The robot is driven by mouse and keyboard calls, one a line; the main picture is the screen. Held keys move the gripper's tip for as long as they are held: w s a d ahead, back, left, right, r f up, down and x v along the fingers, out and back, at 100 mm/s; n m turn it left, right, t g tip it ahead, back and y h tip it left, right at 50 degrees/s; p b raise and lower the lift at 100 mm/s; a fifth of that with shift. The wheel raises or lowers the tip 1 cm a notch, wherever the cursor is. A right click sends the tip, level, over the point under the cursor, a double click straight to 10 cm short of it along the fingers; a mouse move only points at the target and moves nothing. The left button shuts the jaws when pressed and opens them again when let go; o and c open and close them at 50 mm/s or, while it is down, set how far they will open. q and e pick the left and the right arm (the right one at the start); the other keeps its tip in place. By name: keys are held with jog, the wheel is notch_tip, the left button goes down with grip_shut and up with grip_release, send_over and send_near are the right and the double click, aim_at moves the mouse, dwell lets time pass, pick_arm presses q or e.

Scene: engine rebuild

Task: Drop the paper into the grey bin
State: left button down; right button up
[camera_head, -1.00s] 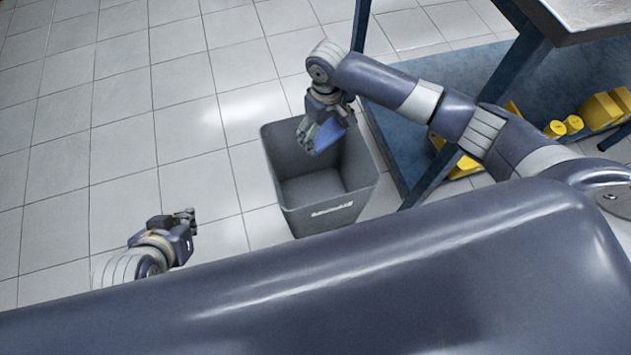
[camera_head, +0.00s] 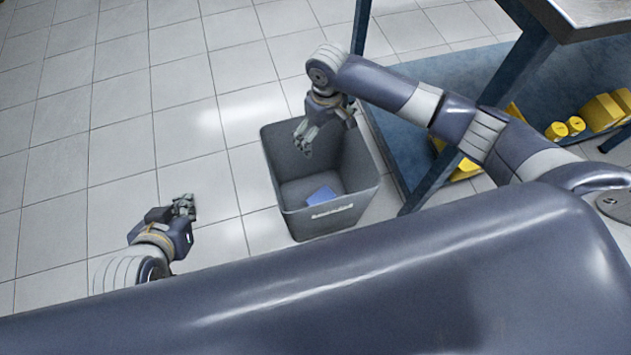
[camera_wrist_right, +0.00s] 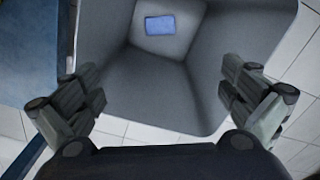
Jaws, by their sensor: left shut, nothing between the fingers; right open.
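The grey bin (camera_head: 290,208) stands on the tiled floor beside the blue-framed table, and its inside also fills much of the right wrist view (camera_wrist_right: 205,75). The paper (camera_head: 321,195) is a small blue rectangle inside the bin, low down; it also shows in the right wrist view (camera_wrist_right: 160,25). My right gripper (camera_head: 303,145) is over the bin's upper left part, with its fingers apart and empty in the right wrist view (camera_wrist_right: 163,100). My left gripper (camera_head: 185,206) is shut and empty, above the floor to the left of the bin.
A blue-framed table with a lower shelf (camera_head: 465,85) stands right of the bin. Yellow parts (camera_head: 605,110) lie on that shelf. A table leg (camera_head: 430,185) is close to the bin's right side. The floor (camera_head: 120,110) to the left is clear.

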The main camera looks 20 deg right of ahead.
notch_tip(320, 180, up, 12)
dwell(0.6)
jog(key=shift+f, duration=0.1)
